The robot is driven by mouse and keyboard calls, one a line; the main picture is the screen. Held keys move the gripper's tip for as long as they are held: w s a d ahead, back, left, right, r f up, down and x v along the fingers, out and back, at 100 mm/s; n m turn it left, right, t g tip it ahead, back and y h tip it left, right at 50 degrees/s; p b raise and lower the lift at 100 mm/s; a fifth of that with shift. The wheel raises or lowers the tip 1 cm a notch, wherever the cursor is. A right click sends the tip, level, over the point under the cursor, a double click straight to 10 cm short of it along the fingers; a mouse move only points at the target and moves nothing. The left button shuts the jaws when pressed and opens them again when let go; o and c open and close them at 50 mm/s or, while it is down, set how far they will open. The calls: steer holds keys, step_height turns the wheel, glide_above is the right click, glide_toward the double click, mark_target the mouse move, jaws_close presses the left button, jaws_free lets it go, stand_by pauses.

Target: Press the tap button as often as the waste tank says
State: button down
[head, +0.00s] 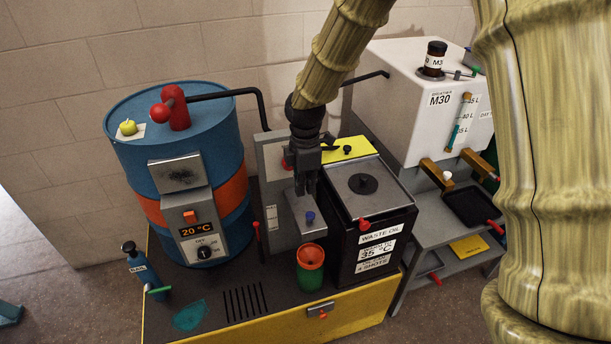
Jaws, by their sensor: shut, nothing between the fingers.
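The waste tank (345,235) is a black box with a grey lid, right of centre. Its white labels read "WASTE OIL", a line that looks like "35 °C", and a small bottom line that seems to read "4 SHOTS". The tap (299,212) is a grey block left of the tank, with a blue button (310,217) on it. My gripper (306,192) points down just above the blue button, shut and empty. From this angle I cannot tell whether it touches the button. A green cup with an orange rim (311,279) stands below the tap.
A blue drum (165,130) with an orange band and a "20 °C" display stands left. A white M30 tank (410,90) stands behind right. A blue bottle (138,262) is at the bench's left edge. A red-tipped lever (257,238) stands close to the tap.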

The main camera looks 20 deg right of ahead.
steer(key=p, duration=0.1)
glide_above(306, 222)
steer(key=shift+w+f, duration=0.1)
steer(key=shift+f, duration=4.15)
steer(key=shift+f, duration=0.9)
step_height(306, 222, up, 5)
steer(key=p, duration=0.4)
steer(key=shift+f+p, duration=0.1)
steer(key=shift+p, duration=0.2)
steer(key=shift+w+r+b, duration=0.1)
steer(key=shift+r+b, duration=0.1)
steer(key=shift+b, duration=0.35)
step_height(306, 222, up, 9)
steer(key=b, duration=0.1)
steer(key=shift+b, duration=0.3)
steer(key=shift+f, duration=0.1)
